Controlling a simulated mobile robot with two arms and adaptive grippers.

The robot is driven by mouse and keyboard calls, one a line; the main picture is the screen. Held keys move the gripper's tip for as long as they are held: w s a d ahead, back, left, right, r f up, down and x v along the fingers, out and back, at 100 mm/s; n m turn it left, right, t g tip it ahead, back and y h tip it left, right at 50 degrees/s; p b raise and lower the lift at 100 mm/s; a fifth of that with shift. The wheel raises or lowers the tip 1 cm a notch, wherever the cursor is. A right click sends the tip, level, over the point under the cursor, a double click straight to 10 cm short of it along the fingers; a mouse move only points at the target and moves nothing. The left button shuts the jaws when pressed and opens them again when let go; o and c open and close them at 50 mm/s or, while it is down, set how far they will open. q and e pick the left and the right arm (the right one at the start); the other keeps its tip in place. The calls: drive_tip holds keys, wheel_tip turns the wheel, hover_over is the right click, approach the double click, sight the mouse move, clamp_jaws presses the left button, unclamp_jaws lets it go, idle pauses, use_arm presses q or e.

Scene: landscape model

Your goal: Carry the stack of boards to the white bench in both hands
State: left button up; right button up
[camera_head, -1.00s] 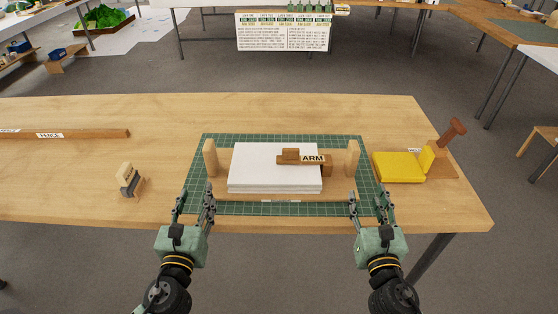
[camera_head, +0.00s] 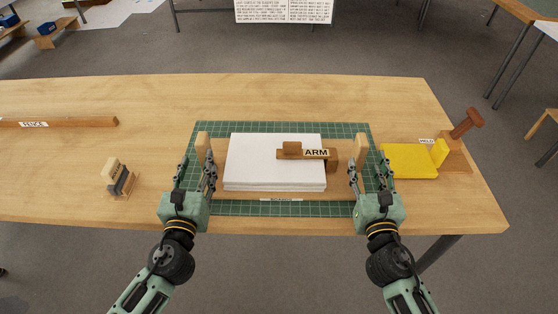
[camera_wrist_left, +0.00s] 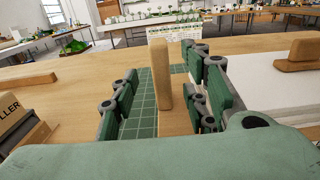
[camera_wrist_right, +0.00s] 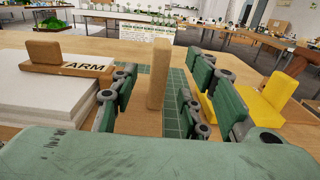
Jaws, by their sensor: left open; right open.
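A stack of white boards (camera_head: 260,165) lies on a wooden carrier with a label on its front edge, on a green cutting mat (camera_head: 270,208). A wooden block labelled ARM (camera_head: 316,153) rests over the right part of the stack. An upright wooden post stands at each end, the left post (camera_head: 202,146) and the right post (camera_head: 361,148). My left gripper (camera_head: 195,168) is open, its fingers either side of the left post (camera_wrist_left: 160,80). My right gripper (camera_head: 370,168) is open, its fingers either side of the right post (camera_wrist_right: 158,75). The white bench is not clearly identifiable.
A wooden strip labelled FENCE (camera_head: 60,122) lies at the left. A yellow piece (camera_head: 410,160) and a brown-handled holder (camera_head: 462,140) stand at the right. The table behind the mat is clear.

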sight(201, 154)
use_arm(q)
drive_tip(key=w, duration=0.7)
drive_tip(key=shift+w, duration=0.3)
use_arm(e)
drive_tip(key=w, duration=0.7)
drive_tip(key=shift+w, duration=0.3)
use_arm(q)
drive_tip(key=shift+c, duration=0.2)
use_arm(e)
drive_tip(key=shift+c, duration=0.2)
use_arm(q)
clamp_jaws()
use_arm(e)
clamp_jaws()
